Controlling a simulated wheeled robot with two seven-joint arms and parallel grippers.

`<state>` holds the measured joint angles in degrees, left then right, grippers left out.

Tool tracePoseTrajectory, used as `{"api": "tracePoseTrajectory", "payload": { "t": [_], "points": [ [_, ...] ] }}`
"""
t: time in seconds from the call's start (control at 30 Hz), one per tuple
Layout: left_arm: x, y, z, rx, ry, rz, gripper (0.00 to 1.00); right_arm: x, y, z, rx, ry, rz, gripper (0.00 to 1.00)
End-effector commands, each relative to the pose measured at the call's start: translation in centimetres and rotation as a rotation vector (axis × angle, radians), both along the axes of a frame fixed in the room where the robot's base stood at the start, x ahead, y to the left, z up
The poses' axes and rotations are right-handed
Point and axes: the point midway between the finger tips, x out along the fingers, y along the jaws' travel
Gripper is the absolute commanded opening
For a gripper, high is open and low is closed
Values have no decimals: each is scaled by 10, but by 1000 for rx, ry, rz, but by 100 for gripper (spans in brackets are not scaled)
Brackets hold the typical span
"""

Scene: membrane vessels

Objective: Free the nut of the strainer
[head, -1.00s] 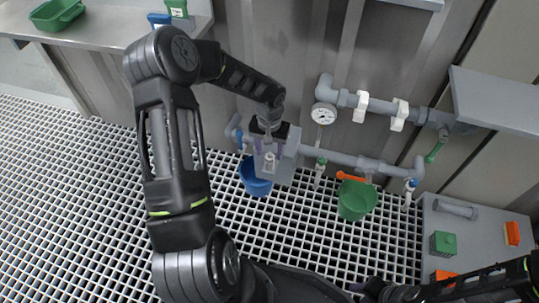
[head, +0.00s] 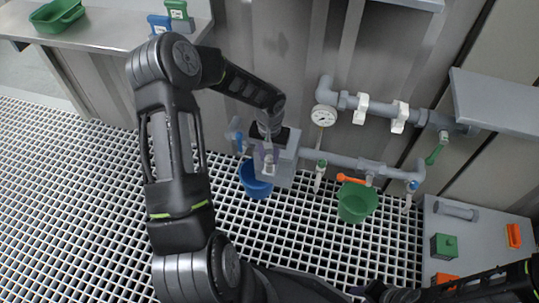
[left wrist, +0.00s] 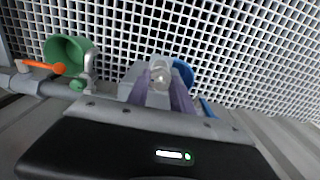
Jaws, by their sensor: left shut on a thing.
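The strainer sits on the grey pipe run at the wall, with a pale grey plate or block (head: 285,166) around it. My left gripper (head: 267,160) reaches down to it from above. In the left wrist view, the two purple fingers of my left gripper (left wrist: 160,88) close on a pale, round nut (left wrist: 160,72) of the strainer. The fingers and wrist hide much of the strainer, so its thread does not show. My right arm shows only at the bottom right, and its gripper is out of view.
A blue bucket (head: 255,181) stands on the grating below the strainer. A green bucket (head: 357,204) stands to the right, near an orange valve handle (head: 352,179). A gauge (head: 324,117) is on the upper pipe. A grey bench (head: 475,232) is at the right.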

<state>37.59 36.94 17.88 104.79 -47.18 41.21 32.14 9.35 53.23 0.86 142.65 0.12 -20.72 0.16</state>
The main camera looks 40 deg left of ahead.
Motion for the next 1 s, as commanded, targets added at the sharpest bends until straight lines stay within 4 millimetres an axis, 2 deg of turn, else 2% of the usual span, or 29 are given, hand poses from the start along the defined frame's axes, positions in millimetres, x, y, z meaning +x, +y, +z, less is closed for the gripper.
{"api": "tracePoseTrajectory", "payload": {
  "t": [0.57, 1.0],
  "points": [
    [0, 0, -1, 1, 1, 41, 0, 0, -1, -3, -1, 0, -1, 36],
    [1, 0, -1, 2, -2, 309, 0, 4, -4, -18, -6, -7, -10, 36]
  ]
}}
